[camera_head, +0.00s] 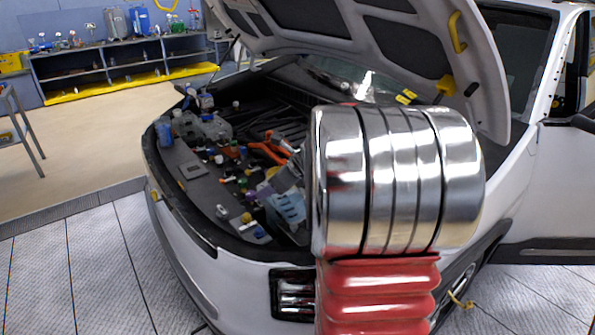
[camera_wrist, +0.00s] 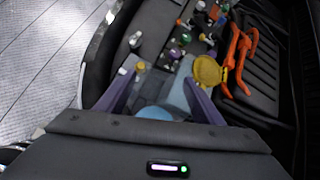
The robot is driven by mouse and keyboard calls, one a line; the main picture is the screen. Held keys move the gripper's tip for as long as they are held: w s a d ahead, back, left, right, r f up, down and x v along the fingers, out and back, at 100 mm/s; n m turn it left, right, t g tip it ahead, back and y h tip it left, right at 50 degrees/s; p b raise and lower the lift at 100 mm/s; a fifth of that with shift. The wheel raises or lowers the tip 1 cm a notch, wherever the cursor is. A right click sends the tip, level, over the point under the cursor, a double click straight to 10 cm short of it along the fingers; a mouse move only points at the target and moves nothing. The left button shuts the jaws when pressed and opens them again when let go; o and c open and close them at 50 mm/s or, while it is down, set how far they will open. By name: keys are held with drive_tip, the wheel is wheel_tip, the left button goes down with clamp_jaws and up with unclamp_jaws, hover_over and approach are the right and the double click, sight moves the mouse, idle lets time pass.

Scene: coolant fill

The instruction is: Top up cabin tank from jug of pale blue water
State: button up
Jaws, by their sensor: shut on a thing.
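In the wrist view my gripper (camera_wrist: 160,78) has its two purple-grey fingers closed on a pale blue and grey jug (camera_wrist: 178,98). A round pale blue patch shows near the palm. The jug is partly hidden by the fingers; its tilt and water level cannot be told. In the head view a light blue body (camera_head: 288,207), seemingly the jug, shows at the front of the engine bay beside my arm. A round yellow lid (camera_wrist: 208,71) stands right of the jug in the wrist view. I cannot tell which filler is the cabin tank.
The white car's open hood (camera_head: 400,40) overhangs the engine bay. Several small coloured caps and fittings crowd its front panel (camera_head: 190,172). Orange handles (camera_head: 268,150) lie behind; they also show in the wrist view (camera_wrist: 240,60). A shelf unit (camera_head: 110,70) stands far left. The floor (camera_head: 70,160) left is clear.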

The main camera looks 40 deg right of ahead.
drive_tip(key=w+a+f, duration=0.2)
drive_tip(key=a, duration=0.8)
drive_tip(key=w+a+f, duration=0.3)
drive_tip(key=a, duration=0.8)
drive_tip(key=w+a+f, duration=0.3)
drive_tip(key=a, duration=0.7)
drive_tip(key=shift+w+a, duration=0.2)
drive_tip(key=shift+w, duration=0.05)
